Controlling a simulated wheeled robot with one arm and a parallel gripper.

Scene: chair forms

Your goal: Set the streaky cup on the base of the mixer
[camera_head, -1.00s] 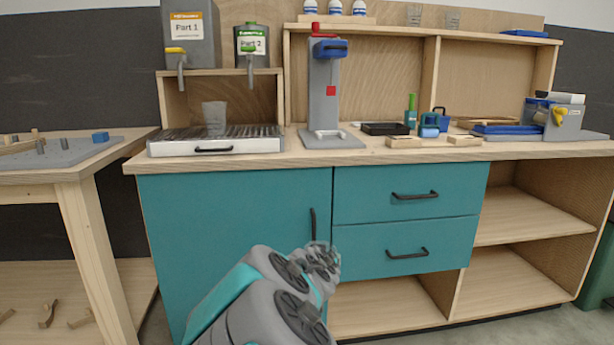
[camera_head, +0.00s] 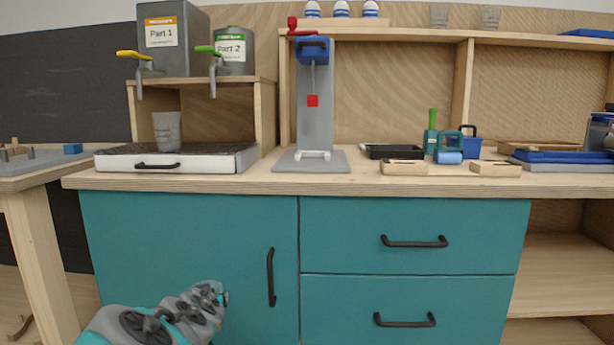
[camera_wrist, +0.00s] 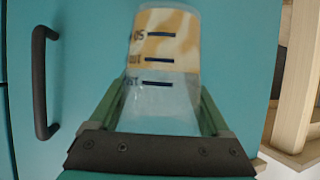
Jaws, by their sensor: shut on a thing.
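The mixer (camera_head: 315,95) is a grey stand with a blue head, a red knob and a red square, upright on the cabinet top. Its flat grey base (camera_head: 335,165) carries a white bracket and no cup. The streaky cup (camera_wrist: 165,50) is clear, with dark measuring marks and yellow-and-cream streaky contents. My gripper (camera_wrist: 160,105) is shut on it, a finger on each side. In the head view my gripper (camera_head: 217,294) is low in front of the teal door, below the worktop and left of the mixer; the cup is hard to make out there.
A grey cup (camera_head: 167,131) stands on the drip tray (camera_head: 180,163) under two dispensers marked Part 1 (camera_head: 172,40) and Part 2 (camera_head: 234,52). A black tray (camera_head: 388,152) and wooden blocks (camera_head: 403,167) lie right of the mixer. The door handle (camera_head: 271,277) sticks out near my gripper.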

